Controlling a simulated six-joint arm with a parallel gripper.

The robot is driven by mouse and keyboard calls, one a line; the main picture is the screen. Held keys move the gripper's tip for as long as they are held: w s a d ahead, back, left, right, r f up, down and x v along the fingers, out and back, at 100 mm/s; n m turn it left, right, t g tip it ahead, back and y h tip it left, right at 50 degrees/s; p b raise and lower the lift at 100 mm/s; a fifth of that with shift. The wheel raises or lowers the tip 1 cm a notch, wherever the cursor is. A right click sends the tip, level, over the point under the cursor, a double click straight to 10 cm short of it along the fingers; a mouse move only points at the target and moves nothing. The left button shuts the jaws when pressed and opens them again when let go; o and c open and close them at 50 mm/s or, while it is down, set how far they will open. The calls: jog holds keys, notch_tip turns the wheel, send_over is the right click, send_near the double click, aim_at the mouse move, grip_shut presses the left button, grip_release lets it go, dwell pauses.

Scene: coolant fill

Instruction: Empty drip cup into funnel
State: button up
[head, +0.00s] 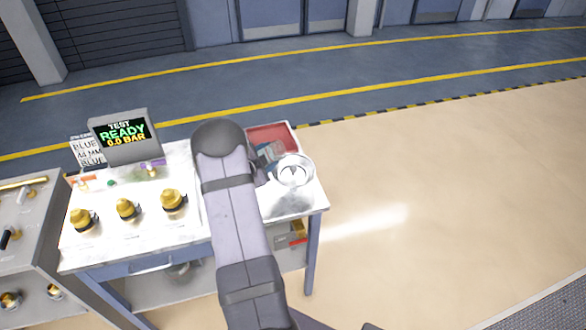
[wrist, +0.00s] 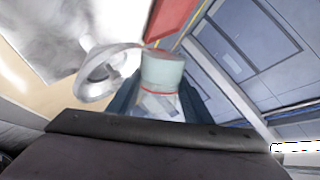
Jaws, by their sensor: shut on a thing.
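A pale blue-white cup (wrist: 163,72) with a thin red line sits between the fingers of my gripper (wrist: 158,103) in the wrist view, and the gripper is shut on it. In the head view my gripper (head: 264,168) is partly hidden behind my arm, and I cannot make out the cup clearly there. The round, shiny funnel (head: 293,170) is just right of my gripper, near the bench's right end. In the wrist view the funnel (wrist: 100,74) is left of the cup, and its rim looks close to it. I cannot see into the cup.
A red tray (head: 284,131) lies at the bench's back right corner. The white bench top (head: 145,232) holds several yellow knobs (head: 127,208) and a screen (head: 124,134) reading "TEST READY 0.0 BAR". Open floor lies right of the bench.

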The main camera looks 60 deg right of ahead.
jog(key=shift+s+r+m+t, duration=0.1)
jog(key=shift+r+m+t, duration=0.2)
dwell(0.5)
jog(key=shift+s+d+f+m+t+y+b, duration=0.15)
jog(key=shift+f+m+t+y+b, duration=0.3)
jog(key=shift+b, duration=0.5)
dwell(0.4)
jog(key=shift+s+d+f+m+t+y+b, duration=0.2)
jog(key=shift+s+m+t+b, duration=0.15)
jog(key=shift+b, duration=1.05)
jog(key=shift+s+d+f+m+t+y+b, duration=0.15)
jog(key=shift+s+b, duration=0.25)
jog(key=shift+b, duration=0.95)
jog(key=shift+s+d+r+m+t+b, duration=0.1)
jog(key=shift+s+r+m+t+b, duration=0.35)
jog(key=shift+b, duration=2.25)
jog(key=p, duration=0.3)
jog(key=shift+w+r, duration=0.3)
jog(key=p, duration=0.2)
jog(key=n+g+p, duration=0.1)
jog(key=p, duration=0.1)
jog(key=shift+w+a+f, duration=0.25)
jog(key=shift+w+p, duration=0.2)
jog(key=shift+p, duration=0.4)
jog(key=shift+f+b, duration=0.3)
